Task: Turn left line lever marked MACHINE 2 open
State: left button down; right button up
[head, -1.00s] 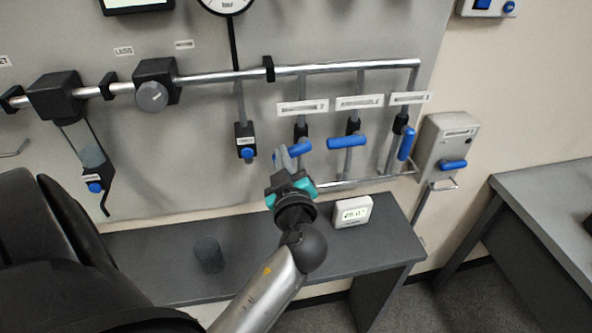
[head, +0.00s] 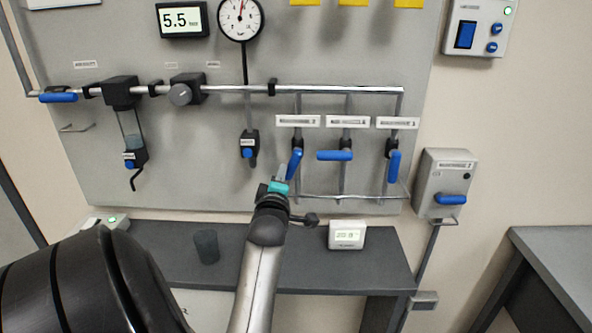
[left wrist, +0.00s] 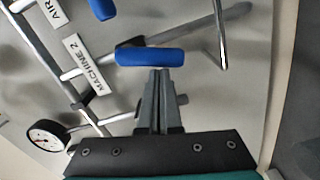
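The left line lever (head: 295,164) is a blue handle on the leftmost of three vertical pipes, steeply tilted, its top leaning slightly right. Its white label (head: 298,121) is too small to read in the head view. In the left wrist view the label MACHINE 2 (left wrist: 85,64) is readable beside the blue handle (left wrist: 150,57). My left gripper (head: 281,174) is just left of the handle. In the wrist view its fingers (left wrist: 158,80) are together, tips at the handle's edge and not around it. I cannot tell whether they touch. My right gripper is not in view.
The middle lever (head: 334,155) lies horizontal and the right lever (head: 394,167) stands near vertical, both close by. A rail (head: 350,196) runs below. A bench (head: 290,270) holds a small display (head: 347,235) and a dark cup (head: 206,246). A switch box (head: 444,185) hangs right.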

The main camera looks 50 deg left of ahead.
pick_arm(q)
jog(key=n, duration=0.1)
jog(key=w+f+n+p, duration=0.1)
jog(key=n, duration=0.1)
jog(key=shift+d, duration=0.15)
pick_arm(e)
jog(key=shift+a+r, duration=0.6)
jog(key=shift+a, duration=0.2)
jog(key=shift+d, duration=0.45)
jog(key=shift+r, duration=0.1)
